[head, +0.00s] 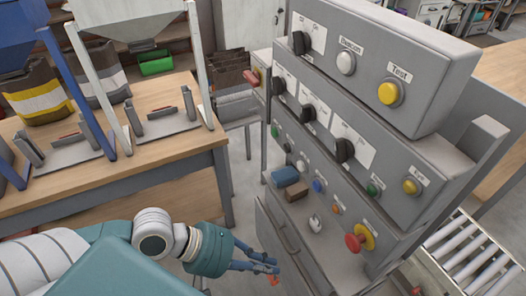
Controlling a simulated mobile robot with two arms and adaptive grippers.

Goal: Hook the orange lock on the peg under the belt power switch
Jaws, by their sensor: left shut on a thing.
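My left gripper (268,266) reaches in from the bottom left and is shut on the small orange lock (273,281). The lock hangs at the fingertips, mostly hidden by them, in front of the lower left of the grey control console (385,208). The lock is apart from the console's switches. I cannot tell which switch is the belt power switch, and no peg can be made out. My right gripper is not in view.
The console's stepped panels carry black rotary knobs (344,150), coloured buttons and a red mushroom button (354,242). A blue block (285,177) and a brown block (296,191) rest on its ledge. A wooden table (165,95) stands left, a roller conveyor (470,255) right.

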